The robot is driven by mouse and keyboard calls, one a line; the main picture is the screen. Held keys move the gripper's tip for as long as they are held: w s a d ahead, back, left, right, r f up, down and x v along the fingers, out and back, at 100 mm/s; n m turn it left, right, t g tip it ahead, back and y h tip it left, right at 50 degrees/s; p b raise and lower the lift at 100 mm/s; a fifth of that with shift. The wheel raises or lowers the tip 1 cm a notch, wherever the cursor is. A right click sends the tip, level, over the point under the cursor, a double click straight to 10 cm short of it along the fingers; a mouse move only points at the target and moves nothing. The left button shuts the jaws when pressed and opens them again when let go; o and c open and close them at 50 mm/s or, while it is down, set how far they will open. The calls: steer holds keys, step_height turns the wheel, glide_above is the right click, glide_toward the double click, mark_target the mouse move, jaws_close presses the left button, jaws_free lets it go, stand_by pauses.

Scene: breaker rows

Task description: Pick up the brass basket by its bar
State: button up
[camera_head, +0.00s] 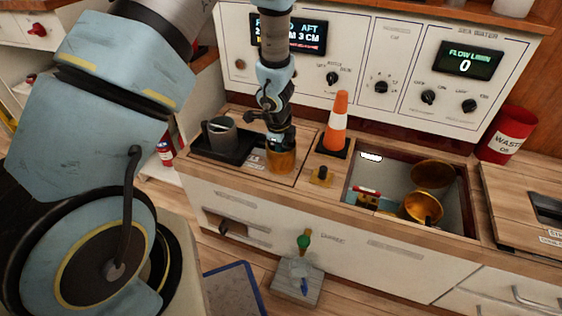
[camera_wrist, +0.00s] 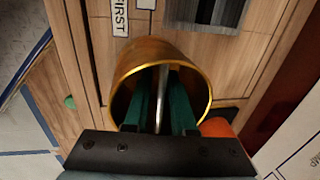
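A brass basket (camera_head: 280,161) is on or just above the wooden counter, beside the dark tray, directly under my gripper (camera_head: 280,141). In the wrist view, the brass basket (camera_wrist: 150,56) opens toward my wrist, and a pale metal bar (camera_wrist: 162,97) runs across its mouth. My gripper's (camera_wrist: 162,100) two green fingers reach into the mouth, one on each side of the bar and close to it. I cannot tell whether they touch the bar. Two more brass vessels (camera_head: 432,174) (camera_head: 421,207) are in the sunken basin at the right.
A dark tray (camera_head: 232,157) with a grey mug (camera_head: 219,134) is left of the basket. An orange and white cone (camera_head: 339,120) stands to its right, with a small yellow block (camera_head: 321,176) in front. The control panel (camera_head: 375,70) rises behind. A red waste bin (camera_head: 506,134) stands far right.

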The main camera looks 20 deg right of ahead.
jaws_close()
stand_by(1.4)
